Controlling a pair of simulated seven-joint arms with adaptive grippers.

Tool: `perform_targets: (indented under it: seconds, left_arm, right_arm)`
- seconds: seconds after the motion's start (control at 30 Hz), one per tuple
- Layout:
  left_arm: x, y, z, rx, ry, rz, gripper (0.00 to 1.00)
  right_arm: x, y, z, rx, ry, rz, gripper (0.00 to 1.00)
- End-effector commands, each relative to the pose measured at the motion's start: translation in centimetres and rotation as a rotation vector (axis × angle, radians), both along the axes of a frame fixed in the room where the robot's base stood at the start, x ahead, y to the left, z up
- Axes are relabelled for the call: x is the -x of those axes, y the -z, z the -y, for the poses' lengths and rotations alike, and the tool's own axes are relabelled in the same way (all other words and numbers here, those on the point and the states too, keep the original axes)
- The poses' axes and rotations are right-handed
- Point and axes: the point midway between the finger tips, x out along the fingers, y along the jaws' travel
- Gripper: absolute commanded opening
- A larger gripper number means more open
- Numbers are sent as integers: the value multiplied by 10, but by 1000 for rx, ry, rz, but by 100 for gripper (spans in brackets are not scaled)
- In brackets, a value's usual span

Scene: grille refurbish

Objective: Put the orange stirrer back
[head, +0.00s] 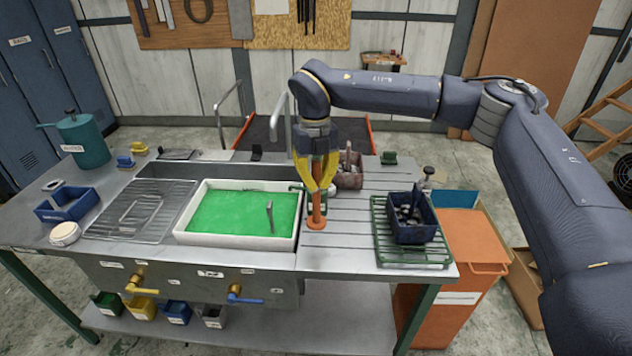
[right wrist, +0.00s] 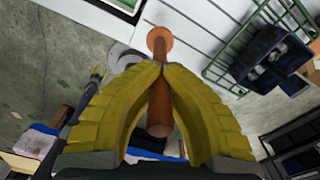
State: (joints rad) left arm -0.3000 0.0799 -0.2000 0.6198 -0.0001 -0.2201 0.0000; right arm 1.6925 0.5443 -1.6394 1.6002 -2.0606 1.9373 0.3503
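The orange stirrer (head: 316,210), a rod with a flat disc at its lower end, is upright between the yellow fingers of my right gripper (head: 317,186). The fingers are closed around its shaft. In the right wrist view, the fingertips (right wrist: 161,68) meet at the stirrer (right wrist: 160,108), with its disc beyond them. The disc is over the ribbed steel drainboard, right of the white tray (head: 238,243) of green liquid; I cannot tell if it touches the surface. My left gripper is not in view.
A green wire rack (head: 410,262) with a dark blue basket (head: 411,232) is to the right. A reddish-brown container (head: 348,178) stands just behind the gripper. A grey upright handle (head: 270,217) is in the green liquid. An empty wire rack (head: 140,212) lies left of the tray.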

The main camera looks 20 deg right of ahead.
Motion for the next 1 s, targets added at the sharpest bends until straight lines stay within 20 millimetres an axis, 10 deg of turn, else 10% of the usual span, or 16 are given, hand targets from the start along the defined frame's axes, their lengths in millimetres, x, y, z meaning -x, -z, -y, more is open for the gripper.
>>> perform_targets:
  seconds: [1.0]
  left_arm:
    - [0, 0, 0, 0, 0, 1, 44]
  right_arm:
    - [0, 37, 0, 0, -2, 19, 0]
